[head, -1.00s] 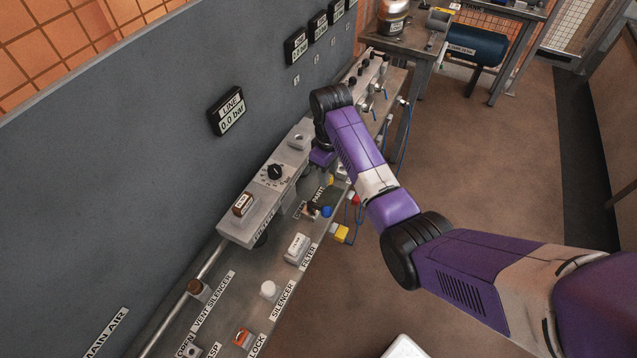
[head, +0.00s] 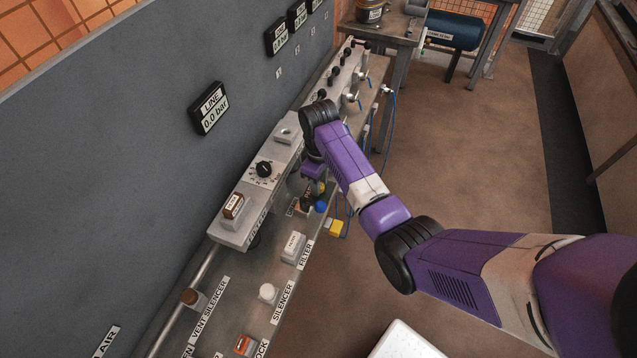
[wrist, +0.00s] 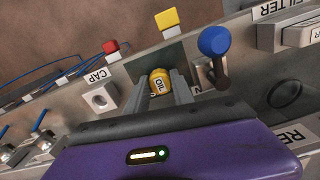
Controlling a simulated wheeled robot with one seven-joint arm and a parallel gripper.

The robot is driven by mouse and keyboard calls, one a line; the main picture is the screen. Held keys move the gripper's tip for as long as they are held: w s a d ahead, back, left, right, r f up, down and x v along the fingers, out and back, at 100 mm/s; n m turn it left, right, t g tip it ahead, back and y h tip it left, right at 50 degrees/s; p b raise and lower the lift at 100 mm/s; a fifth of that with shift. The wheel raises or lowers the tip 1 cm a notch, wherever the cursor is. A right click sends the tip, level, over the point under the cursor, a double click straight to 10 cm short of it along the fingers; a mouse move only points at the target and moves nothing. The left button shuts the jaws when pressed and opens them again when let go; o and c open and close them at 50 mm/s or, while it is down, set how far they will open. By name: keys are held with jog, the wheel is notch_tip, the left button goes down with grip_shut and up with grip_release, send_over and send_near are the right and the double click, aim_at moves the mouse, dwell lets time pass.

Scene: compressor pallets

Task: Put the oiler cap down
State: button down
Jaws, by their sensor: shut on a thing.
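The oiler cap (wrist: 160,82) is a small yellow round piece marked OIL in the wrist view. My gripper (wrist: 163,90) is shut on it, one grey finger on each side. The cap is over the bench by a dark square patch; I cannot tell whether it touches the surface. In the head view my gripper (head: 314,174) points down at the bench beside the grey unit, and its fingertips are mostly hidden.
A blue-knobbed lever (wrist: 213,42) stands close right of the fingers. A square socket block (wrist: 100,97) by the CAP label is left. The filter block (head: 293,246) and silencer (head: 267,292) are nearer on the bench.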

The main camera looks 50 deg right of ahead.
jog(key=c, duration=1.1)
grip_release()
jog(key=shift+r+p, duration=0.7)
jog(key=shift+r, duration=5.45)
